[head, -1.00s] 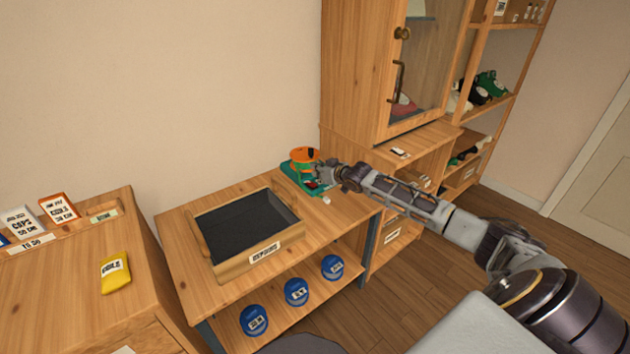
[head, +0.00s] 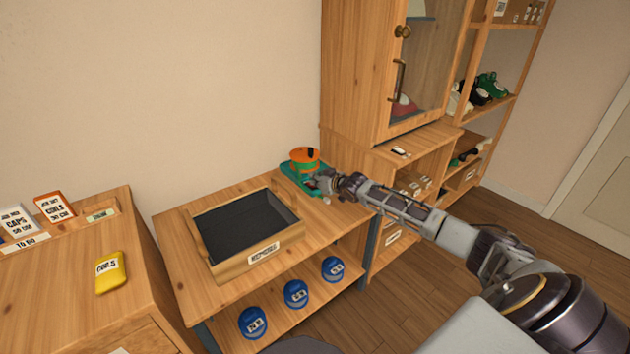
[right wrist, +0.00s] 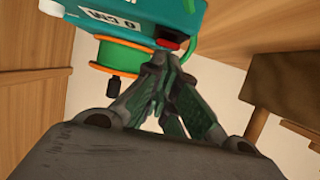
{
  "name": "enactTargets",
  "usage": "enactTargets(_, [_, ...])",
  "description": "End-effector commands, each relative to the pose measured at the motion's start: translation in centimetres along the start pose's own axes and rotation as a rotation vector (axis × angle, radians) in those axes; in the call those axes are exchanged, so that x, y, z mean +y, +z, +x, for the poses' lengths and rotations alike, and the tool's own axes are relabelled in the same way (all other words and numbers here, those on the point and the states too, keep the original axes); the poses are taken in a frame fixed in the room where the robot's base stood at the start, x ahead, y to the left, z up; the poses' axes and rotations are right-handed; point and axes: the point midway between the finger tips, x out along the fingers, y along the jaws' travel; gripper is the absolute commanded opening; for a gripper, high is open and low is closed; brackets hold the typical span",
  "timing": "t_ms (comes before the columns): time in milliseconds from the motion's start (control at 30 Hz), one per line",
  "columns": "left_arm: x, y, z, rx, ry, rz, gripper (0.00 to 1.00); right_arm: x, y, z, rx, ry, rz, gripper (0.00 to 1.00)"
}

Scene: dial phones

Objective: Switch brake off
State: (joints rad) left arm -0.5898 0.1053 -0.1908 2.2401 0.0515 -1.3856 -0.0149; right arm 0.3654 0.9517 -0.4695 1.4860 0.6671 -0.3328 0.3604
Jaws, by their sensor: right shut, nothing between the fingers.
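The teal winding machine (head: 291,169) stands at the back right corner of the wooden bench, with an orange drum (head: 305,158) with a dark knob on top. In the right wrist view the machine's teal body (right wrist: 182,15) shows a white label, and a red button or switch (right wrist: 167,43) sits at its edge near a green curved part. My right gripper (head: 318,184) is shut and empty at the machine's front right side. In the right wrist view its fingertips (right wrist: 170,62) are just below the red part; contact cannot be told. My left gripper is not in view.
A wooden tray (head: 262,259) with a dark lining sits on the bench left of the machine. Several blue round items (head: 296,294) lie on the shelf below. A yellow packet (head: 111,272) lies on the left cabinet. A tall glass-door cabinet (head: 352,75) stands behind right.

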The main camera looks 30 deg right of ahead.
Motion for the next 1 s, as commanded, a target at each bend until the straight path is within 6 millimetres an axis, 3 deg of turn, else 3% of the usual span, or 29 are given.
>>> enactTargets(1000, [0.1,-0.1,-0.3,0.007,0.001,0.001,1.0,-0.1,0.9,0.0,0.089,0.0,0.001,0.0])
